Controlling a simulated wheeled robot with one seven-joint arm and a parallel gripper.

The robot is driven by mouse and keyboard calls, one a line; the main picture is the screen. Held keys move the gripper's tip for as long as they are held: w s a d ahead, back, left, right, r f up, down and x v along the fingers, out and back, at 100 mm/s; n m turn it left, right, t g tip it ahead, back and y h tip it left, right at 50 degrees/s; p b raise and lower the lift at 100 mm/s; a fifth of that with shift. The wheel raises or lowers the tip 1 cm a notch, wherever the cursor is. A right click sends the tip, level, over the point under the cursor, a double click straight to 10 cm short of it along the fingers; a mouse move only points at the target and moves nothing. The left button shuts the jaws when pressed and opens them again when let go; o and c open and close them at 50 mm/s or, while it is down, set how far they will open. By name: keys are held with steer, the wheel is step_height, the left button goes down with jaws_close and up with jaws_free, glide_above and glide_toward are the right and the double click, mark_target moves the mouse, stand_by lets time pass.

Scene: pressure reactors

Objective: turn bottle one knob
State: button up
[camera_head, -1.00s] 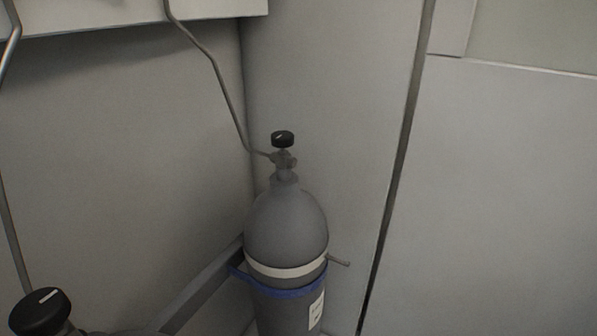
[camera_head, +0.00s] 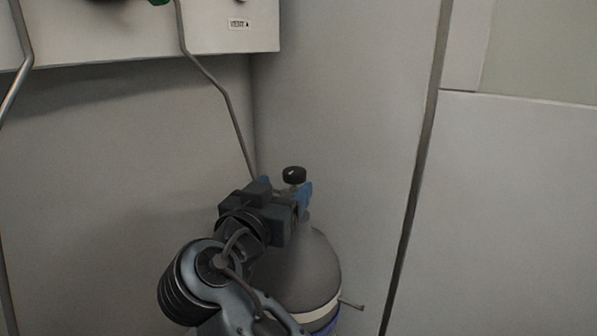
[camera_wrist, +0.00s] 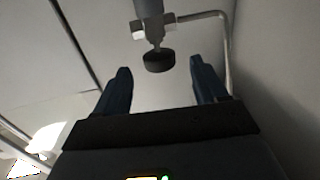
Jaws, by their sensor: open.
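The black round knob (camera_head: 294,175) sits on top of the valve of a grey gas bottle (camera_head: 312,262) in the corner. My gripper (camera_head: 303,195) reaches in from the lower left, its blue fingers beside the valve just below the knob. It hides most of the valve and the bottle's left side. In the wrist view, which looks upside down, my gripper (camera_wrist: 160,66) is open with one finger on each side of the knob (camera_wrist: 154,61). Gaps show between the knob and both fingers, and I cannot tell how deep it lies between them.
A thin metal pipe (camera_head: 214,82) runs down the corner to the valve; it bends close by in the wrist view (camera_wrist: 226,50). A white panel (camera_head: 150,35) hangs at upper left. A small rod (camera_head: 352,305) sticks out right of the bottle. The right is clear.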

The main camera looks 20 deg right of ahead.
mark_target(299, 168)
steer(key=shift+w+d+r, duration=0.1)
steer(key=shift+d+r, duration=0.05)
steer(key=shift+r, duration=0.25)
steer(key=shift+w+d, duration=0.25)
steer(key=p+x, duration=0.1)
steer(key=x, duration=0.6)
steer(key=c, duration=1)
steer(key=shift+o, duration=0.2)
